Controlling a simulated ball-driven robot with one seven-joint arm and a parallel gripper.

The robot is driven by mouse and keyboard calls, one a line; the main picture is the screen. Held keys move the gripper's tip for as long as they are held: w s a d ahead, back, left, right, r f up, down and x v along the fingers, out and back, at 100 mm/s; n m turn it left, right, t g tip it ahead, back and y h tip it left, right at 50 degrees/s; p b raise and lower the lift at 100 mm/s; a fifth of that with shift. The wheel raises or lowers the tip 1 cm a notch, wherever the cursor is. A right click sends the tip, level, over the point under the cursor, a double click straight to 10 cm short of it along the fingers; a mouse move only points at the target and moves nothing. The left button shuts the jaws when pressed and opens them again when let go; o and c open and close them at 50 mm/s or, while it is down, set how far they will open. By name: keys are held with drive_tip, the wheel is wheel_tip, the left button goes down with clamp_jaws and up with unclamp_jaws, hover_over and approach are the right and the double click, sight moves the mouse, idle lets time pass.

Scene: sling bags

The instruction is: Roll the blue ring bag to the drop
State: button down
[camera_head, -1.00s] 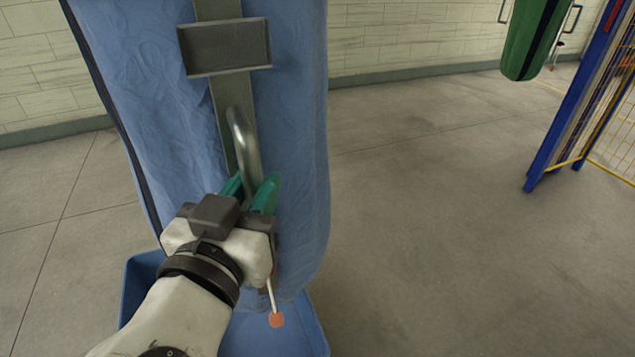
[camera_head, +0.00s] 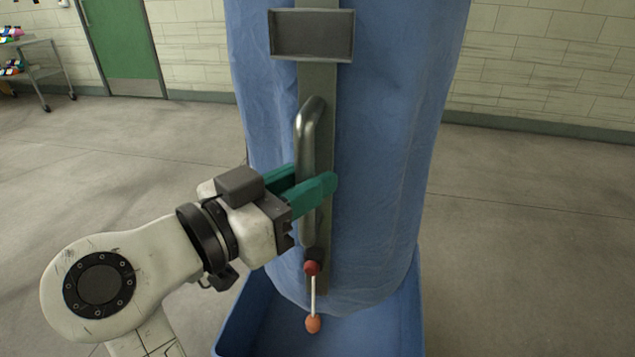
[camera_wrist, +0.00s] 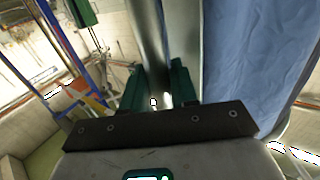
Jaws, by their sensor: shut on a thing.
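The blue bag (camera_head: 390,150) hangs upright in the head view, with a grey strip down its front. A dark label plate (camera_head: 312,34) and a curved metal handle (camera_head: 308,135) are on the strip. My gripper (camera_head: 308,185) comes from the left with its green fingers shut on the handle. In the wrist view the fingers (camera_wrist: 158,88) stand either side of the metal handle (camera_wrist: 150,45), with the blue cloth (camera_wrist: 255,60) to the right. A short pull with a red ball (camera_head: 312,268) and an orange knob (camera_head: 314,324) hangs below the handle. No ring shows clearly.
A blue tray (camera_head: 236,318) is beneath the bag. A green door (camera_head: 120,45) and a cart with colourful items (camera_head: 38,65) are at the back left. A pale block wall runs behind. The grey floor is open on both sides.

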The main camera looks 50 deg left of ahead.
drive_tip(key=c, duration=1)
unclamp_jaws()
drive_tip(key=s, duration=1)
drive_tip(key=shift+s+d, duration=0.2)
drive_tip(key=shift+s, duration=0.15)
